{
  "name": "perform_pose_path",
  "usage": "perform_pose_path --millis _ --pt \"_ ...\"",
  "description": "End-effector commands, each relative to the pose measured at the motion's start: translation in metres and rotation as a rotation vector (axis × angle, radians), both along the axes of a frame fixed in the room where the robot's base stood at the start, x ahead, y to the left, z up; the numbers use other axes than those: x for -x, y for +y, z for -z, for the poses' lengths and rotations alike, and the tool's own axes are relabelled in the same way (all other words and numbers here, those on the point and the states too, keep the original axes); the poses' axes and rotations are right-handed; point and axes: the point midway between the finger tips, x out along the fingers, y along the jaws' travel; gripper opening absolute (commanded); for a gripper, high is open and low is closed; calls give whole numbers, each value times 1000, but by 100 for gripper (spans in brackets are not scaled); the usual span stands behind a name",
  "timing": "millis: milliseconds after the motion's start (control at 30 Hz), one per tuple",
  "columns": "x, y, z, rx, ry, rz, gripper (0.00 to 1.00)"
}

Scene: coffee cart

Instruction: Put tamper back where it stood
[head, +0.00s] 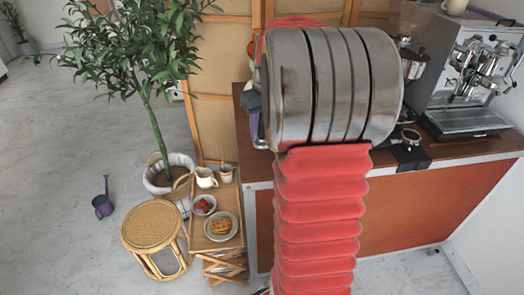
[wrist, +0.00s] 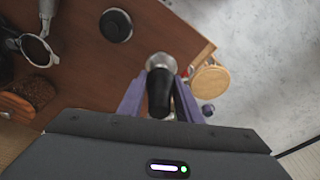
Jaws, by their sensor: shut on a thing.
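In the wrist view the tamper (wrist: 159,90), with a black handle and a round metal end, is between the purple fingers of my gripper (wrist: 160,92). The fingers are shut on it. The handle points toward the camera and the metal end points away. Below and beyond is the brown counter (wrist: 90,70), with its edge close to the tamper on the right. I cannot tell the gap between tamper and counter. A black round piece (wrist: 116,25) lies on the counter, up and left of the tamper and apart from it. In the head view my arm hides the tamper.
A metal ring-shaped tool (wrist: 38,50) and a dark brown object (wrist: 28,95) are at the left in the wrist view. The espresso machine (head: 465,75) stands at the counter's right. A snack table (head: 218,240), rattan stool (head: 152,225) and potted plant (head: 150,110) stand left of the counter.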

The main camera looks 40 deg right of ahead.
Motion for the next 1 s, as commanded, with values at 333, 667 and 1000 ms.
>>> perform_pose_path --millis 333,667,1000 --pt "0 0 36 0 -1 -1 5" --pt "0 0 42 -1 1 0 5" --pt "0 0 73 0 -1 0 5"
